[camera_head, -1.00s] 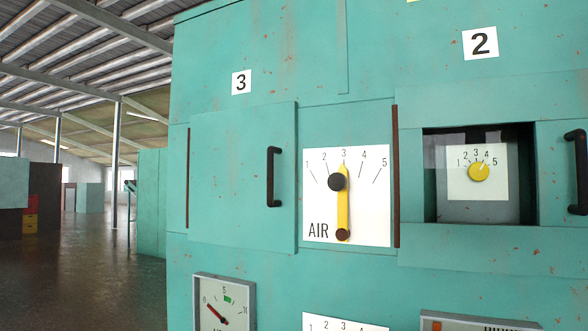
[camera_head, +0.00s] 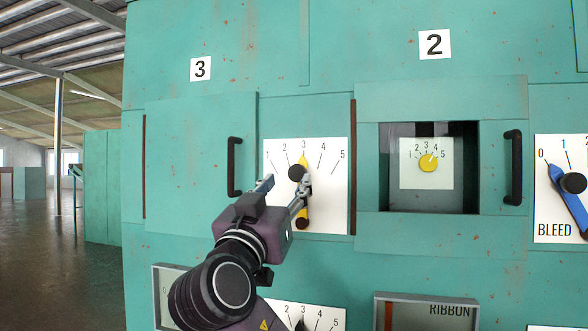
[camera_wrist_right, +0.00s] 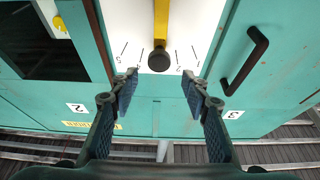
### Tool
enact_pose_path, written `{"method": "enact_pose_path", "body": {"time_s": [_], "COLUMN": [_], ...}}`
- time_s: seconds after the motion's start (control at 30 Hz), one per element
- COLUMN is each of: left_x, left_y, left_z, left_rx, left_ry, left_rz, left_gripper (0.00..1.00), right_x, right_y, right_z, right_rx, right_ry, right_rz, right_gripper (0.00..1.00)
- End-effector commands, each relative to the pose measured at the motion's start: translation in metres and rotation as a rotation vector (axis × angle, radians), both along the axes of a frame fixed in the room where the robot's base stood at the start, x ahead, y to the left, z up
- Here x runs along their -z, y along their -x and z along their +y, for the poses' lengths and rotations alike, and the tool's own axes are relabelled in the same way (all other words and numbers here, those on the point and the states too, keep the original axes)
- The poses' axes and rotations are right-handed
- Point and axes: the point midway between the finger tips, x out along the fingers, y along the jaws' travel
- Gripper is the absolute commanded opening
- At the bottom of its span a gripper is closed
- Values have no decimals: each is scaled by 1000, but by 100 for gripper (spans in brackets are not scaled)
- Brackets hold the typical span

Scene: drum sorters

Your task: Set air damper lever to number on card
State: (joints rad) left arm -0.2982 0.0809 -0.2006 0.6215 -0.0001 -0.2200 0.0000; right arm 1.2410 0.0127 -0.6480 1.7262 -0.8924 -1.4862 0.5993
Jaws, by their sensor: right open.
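The yellow air damper lever (camera_head: 304,217) stands upright on a white plate (camera_head: 333,190) marked 1 to 5, its tip at 3. Its dark round knob (camera_head: 297,173) also shows in the right wrist view (camera_wrist_right: 159,60). My right gripper (camera_head: 287,182) is open in front of the plate, fingers near either side of the knob. In the wrist view, its fingertips (camera_wrist_right: 160,77) lie apart, just short of the knob, holding nothing. The gripper hides the AIR label and part of the lever. Number cards 3 (camera_head: 200,69) and 2 (camera_head: 434,44) are on the panel above. My left gripper is not in view.
A door handle (camera_head: 234,167) stands out left of the plate. Right of it, an open window (camera_head: 470,198) shows a small dial with a yellow knob (camera_head: 428,163), beside another handle (camera_head: 512,167). A blue BLEED lever (camera_head: 569,200) is at far right. Framed gauges sit below.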

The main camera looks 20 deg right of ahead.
Motion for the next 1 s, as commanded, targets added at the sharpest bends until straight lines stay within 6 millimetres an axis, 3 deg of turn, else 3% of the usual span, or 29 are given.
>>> {"method": "enact_pose_path", "body": {"time_s": [0.4, 0.83, 1.0], "left_x": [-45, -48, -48], "left_y": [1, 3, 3], "left_z": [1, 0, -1], "left_rx": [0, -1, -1], "left_ry": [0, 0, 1], "left_rz": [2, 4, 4], "left_gripper": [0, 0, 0], "right_x": [-26, -26, -26], "right_y": [-46, -55, -55], "right_z": [-32, -38, -38], "right_rx": [4, 1, 1], "right_ry": [2, 0, 0], "right_rz": [4, 4, 4], "right_gripper": [43, 43, 25]}}
